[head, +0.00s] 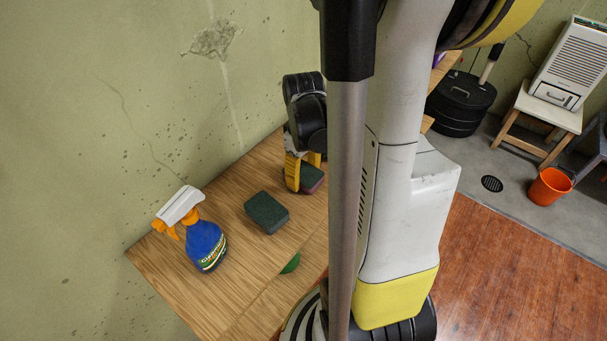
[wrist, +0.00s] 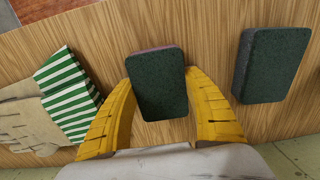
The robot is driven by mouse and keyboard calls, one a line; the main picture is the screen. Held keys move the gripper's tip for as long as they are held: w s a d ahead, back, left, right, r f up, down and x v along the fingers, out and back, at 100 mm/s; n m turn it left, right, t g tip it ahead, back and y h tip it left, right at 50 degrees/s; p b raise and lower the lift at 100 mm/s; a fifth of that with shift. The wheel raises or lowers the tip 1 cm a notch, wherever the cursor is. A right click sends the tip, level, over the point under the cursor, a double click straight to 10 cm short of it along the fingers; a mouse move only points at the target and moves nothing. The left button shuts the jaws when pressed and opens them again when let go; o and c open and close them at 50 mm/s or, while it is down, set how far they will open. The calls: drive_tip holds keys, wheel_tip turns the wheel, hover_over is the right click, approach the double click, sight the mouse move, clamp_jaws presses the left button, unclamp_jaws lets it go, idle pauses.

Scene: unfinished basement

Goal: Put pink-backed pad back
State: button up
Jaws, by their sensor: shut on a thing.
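The pink-backed pad (wrist: 158,84) has a dark green face, with a thin pink edge showing along its far side in the wrist view. My gripper (wrist: 158,92) has its yellow fingers on either side of this pad and is shut on it. In the head view the pad (head: 311,179) shows partly behind my gripper (head: 302,176), over the wooden table (head: 180,280). Whether it touches the tabletop I cannot tell. A second dark green pad (head: 267,212) with a grey back lies on the table to its left; it also shows at the right in the wrist view (wrist: 272,66).
A blue spray bottle (head: 205,245) with a white and orange head stands on the table near the wall. A glove with a green-striped cuff (wrist: 68,90) lies left of the held pad in the wrist view. A green thing (head: 291,263) is partly hidden at the table's near edge.

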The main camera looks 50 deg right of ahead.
sight(304, 172)
drive_tip(key=o, duration=1)
wheel_tip(304, 172, up, 12)
drive_tip(key=p, duration=0.5)
drive_tip(key=shift+r+p, duration=0.1)
drive_tip(key=shift+p, duration=0.2)
